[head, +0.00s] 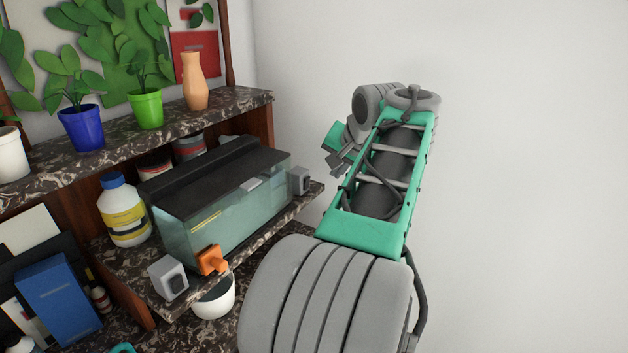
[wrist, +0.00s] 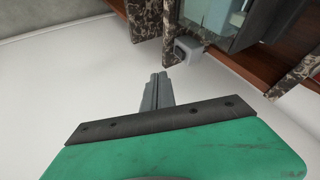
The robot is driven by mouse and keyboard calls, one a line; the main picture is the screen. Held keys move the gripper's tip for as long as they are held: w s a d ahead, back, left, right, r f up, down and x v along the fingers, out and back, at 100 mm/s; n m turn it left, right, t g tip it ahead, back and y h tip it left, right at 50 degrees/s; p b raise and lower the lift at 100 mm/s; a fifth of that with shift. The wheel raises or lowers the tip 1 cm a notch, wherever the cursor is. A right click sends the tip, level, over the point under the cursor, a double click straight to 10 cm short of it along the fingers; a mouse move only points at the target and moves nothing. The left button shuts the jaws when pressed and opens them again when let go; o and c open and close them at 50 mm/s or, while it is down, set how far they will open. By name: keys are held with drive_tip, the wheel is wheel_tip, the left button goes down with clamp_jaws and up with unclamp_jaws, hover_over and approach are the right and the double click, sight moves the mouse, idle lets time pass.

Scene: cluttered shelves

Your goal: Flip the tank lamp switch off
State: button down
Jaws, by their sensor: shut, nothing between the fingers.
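The fish tank (head: 225,225) stands on the middle marble shelf, with a dark lid (head: 215,180) on top. A grey box (head: 300,180), possibly the lamp switch, sits beside the tank's right end. A similar grey box with a dark round face (head: 168,278) sits at the shelf's front left corner. I cannot tell which one is the lamp switch or its position. My gripper (head: 340,158) is right of the tank, apart from the shelf. In the wrist view my gripper (wrist: 158,82) is shut and empty, with a grey box (wrist: 187,49) just beyond its fingertips and the tank (wrist: 215,15) behind.
An orange valve-like part (head: 212,260) is on the tank's front. A white bowl (head: 214,298) is below the shelf edge. A white bottle (head: 124,210) stands left of the tank. Potted plants (head: 146,107) and an orange vase (head: 194,82) stand above. The right side is clear wall.

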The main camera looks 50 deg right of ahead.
sight(309, 178)
drive_tip(key=shift+f, duration=0.1)
drive_tip(key=w+d+f, duration=0.3)
drive_tip(key=w+f, duration=0.4)
drive_tip(key=w, duration=0.2)
drive_tip(key=shift+w, duration=0.1)
drive_tip(key=shift+w+r+p, duration=0.15)
drive_tip(key=shift+w+p, duration=0.1)
drive_tip(key=shift+p, duration=0.25)
drive_tip(key=shift+r+p, duration=0.7)
drive_tip(key=shift+r, duration=0.05)
